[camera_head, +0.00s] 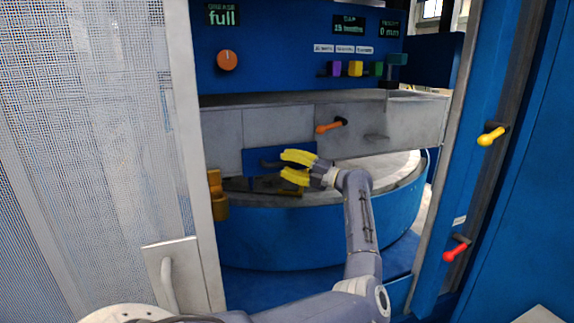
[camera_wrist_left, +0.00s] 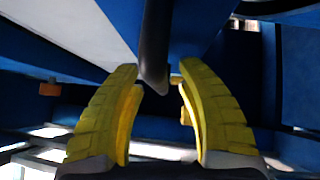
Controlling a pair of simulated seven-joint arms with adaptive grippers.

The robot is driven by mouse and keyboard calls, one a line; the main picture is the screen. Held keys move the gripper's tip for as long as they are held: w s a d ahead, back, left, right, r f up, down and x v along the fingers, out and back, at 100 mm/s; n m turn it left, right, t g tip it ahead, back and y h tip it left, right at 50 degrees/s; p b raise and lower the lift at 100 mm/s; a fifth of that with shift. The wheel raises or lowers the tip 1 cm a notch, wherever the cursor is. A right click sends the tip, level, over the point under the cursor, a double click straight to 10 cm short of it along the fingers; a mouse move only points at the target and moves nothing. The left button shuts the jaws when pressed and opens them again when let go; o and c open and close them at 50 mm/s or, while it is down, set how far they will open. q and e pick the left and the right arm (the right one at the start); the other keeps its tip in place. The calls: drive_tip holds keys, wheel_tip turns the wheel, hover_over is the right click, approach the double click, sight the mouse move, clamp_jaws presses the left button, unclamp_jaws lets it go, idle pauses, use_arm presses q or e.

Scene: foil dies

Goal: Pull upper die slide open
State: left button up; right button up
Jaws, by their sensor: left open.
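A blue panel (camera_head: 255,157) with a dark handle (camera_head: 268,163) sits under the grey press block; it looks like the upper die slide. My left gripper (camera_head: 285,164) has its yellow fingers open at the right part of this panel, close to the handle. In the left wrist view the dark bar-like handle (camera_wrist_left: 155,45) reaches down from the top, its lower end between the fingertips (camera_wrist_left: 159,75) of the left gripper. I cannot tell whether the fingers touch it. The fingers partly hide the panel in the head view. My right gripper is not in view.
An orange lever (camera_head: 328,128) sticks out of the grey block (camera_head: 275,125) above the gripper. A round blue table (camera_head: 290,230) lies below. A mesh door (camera_head: 90,130) stands at left; yellow (camera_head: 490,137) and red (camera_head: 456,252) levers are on the right post.

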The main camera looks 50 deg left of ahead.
use_arm(q)
clamp_jaws()
drive_tip(key=shift+r, duration=0.1)
idle(0.6)
